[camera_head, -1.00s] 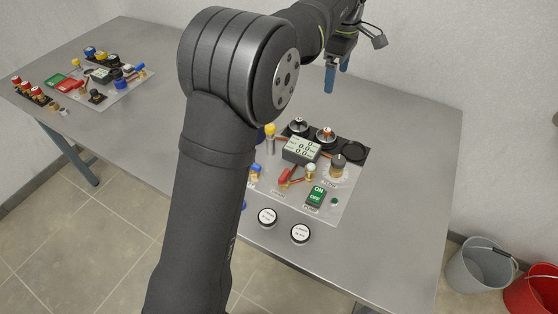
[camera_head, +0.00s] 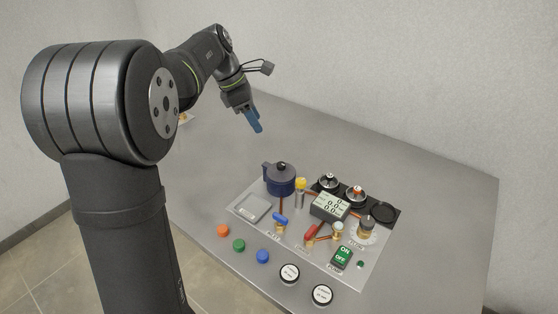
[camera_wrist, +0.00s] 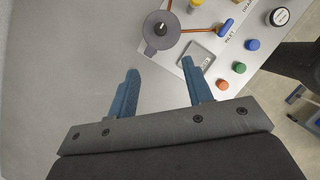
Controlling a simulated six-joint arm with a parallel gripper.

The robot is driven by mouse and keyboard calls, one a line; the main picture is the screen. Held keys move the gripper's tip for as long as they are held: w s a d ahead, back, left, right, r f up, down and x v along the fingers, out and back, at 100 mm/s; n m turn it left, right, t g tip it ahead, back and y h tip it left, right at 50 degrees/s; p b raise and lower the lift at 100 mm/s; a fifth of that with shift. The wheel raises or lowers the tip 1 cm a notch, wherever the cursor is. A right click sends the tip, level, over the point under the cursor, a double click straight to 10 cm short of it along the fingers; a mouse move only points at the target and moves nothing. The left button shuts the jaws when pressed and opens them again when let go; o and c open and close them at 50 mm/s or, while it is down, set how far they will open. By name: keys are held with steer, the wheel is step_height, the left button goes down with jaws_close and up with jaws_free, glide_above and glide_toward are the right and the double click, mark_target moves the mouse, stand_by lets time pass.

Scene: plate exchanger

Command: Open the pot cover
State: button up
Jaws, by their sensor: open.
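The pot (camera_head: 280,186) is dark blue-grey and stands at the back left of the control panel. Its cover (camera_head: 281,170) is on it, with a dark round knob on top. In the wrist view the cover (camera_wrist: 162,31) shows from above, beyond my fingertips and between their lines. My gripper (camera_head: 257,128) is above the table, behind and a little left of the pot. Its two blue fingers are apart and empty in the wrist view (camera_wrist: 160,65).
The panel carries a square grey plate (camera_head: 252,208), a blue-handled valve (camera_head: 280,220), a red-handled valve (camera_head: 312,233), a display (camera_head: 330,207) and a green switch (camera_head: 342,257). Orange, green and blue caps lie in front. The table behind the pot is clear.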

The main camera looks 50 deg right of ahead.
mark_target(281, 164)
steer(key=x, duration=1.7)
steer(key=shift+r, duration=0.1)
jaws_close()
